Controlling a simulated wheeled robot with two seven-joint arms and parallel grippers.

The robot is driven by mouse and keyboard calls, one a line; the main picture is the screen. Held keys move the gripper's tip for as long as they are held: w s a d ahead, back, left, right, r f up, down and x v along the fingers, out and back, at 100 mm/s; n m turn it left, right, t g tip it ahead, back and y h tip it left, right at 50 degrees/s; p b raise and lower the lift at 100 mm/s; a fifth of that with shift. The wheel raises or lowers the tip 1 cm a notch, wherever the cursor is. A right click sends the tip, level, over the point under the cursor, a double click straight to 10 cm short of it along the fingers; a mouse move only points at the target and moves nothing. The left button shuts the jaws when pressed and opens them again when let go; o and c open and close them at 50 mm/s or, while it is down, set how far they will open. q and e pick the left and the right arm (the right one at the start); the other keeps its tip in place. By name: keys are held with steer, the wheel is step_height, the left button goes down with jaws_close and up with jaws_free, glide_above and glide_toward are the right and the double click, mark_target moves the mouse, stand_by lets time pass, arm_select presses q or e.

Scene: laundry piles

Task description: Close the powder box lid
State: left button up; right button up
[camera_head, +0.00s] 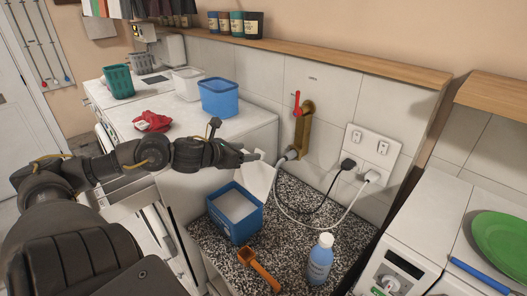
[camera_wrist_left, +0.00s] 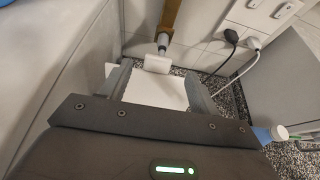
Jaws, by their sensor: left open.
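The powder box (camera_head: 232,222) is blue, stands on the speckled counter and is full of white powder (camera_head: 235,206). Its white lid (camera_head: 260,178) is open, standing up at the box's back edge. My left gripper (camera_head: 254,156) is at the top of the raised lid, behind and above the box. In the left wrist view the open fingers (camera_wrist_left: 152,74) have the white lid (camera_wrist_left: 158,90) showing between them; I cannot tell whether they touch it. The blue box body is hidden in that view. My right gripper is not in view.
Behind are a hose on a brass pipe (camera_head: 303,130) and plugged cables. Washing machines with baskets (camera_head: 219,97) are at left.

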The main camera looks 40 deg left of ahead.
mark_target(259, 151)
arm_select(q)
steer(key=p+x, duration=0.1)
steer(key=x, duration=0.2)
steer(key=shift+w+a, duration=0.1)
steer(key=shift+w, duration=0.2)
steer(key=p+x, duration=0.2)
steer(key=x, duration=0.1)
steer(key=shift+w+f, duration=0.2)
steer(key=shift+w, duration=0.15)
steer(key=shift+w+f, duration=0.4)
steer(key=shift+w, duration=0.2)
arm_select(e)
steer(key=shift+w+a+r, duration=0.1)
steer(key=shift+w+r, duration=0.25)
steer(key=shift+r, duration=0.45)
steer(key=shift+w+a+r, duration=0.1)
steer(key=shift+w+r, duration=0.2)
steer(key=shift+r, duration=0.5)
